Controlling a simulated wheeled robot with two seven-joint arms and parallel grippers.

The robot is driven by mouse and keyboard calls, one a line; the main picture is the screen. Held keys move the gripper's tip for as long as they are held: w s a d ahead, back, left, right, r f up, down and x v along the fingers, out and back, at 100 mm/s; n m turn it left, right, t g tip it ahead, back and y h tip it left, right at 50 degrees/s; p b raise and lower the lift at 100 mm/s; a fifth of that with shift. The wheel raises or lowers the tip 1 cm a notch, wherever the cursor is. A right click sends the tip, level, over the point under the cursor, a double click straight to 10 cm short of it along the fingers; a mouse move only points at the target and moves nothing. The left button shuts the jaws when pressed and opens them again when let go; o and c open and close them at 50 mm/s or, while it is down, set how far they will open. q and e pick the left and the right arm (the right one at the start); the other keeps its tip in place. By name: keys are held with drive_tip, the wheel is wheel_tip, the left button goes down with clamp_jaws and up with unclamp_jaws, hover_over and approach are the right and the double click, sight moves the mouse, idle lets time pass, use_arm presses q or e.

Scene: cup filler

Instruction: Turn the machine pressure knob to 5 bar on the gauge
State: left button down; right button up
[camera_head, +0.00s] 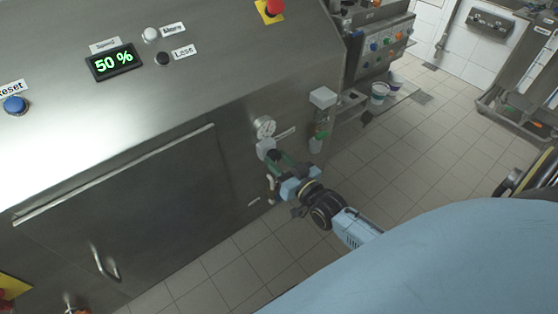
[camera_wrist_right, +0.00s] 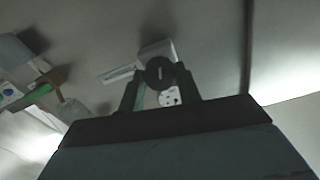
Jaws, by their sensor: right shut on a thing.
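The pressure knob (camera_wrist_right: 160,72) is a dark round knob with a light line on its face, seen in the right wrist view. My right gripper (camera_wrist_right: 160,88) has one finger on each side of it and is shut on it. In the head view my right gripper (camera_head: 273,160) reaches up to the pale regulator block (camera_head: 266,147) on the machine's front, and hides the knob. The round white gauge (camera_head: 264,127) sits just above that block. It also shows between the fingers in the wrist view (camera_wrist_right: 170,97). Its needle is too small to read. My left gripper is not in view.
A clear bowl with a green part (camera_head: 318,139) hangs right of the gauge, close to my gripper. The machine's steel front (camera_head: 120,205) has a door with a handle. A display (camera_head: 114,62) reads 50 %. Tiled floor (camera_head: 215,285) lies open below.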

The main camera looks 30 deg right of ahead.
drive_tip(key=n+p, duration=0.1)
drive_tip(key=n, duration=0.1)
drive_tip(key=shift+n, duration=0.3)
drive_tip(key=shift+n+p, duration=0.75)
drive_tip(key=shift+n, duration=1.05)
drive_tip(key=o, duration=1)
drive_tip(key=shift+c, duration=0.2)
drive_tip(key=s+d, duration=0.1)
drive_tip(key=s, duration=1.2)
drive_tip(key=shift+s+p, duration=0.15)
drive_tip(key=shift+p, duration=0.25)
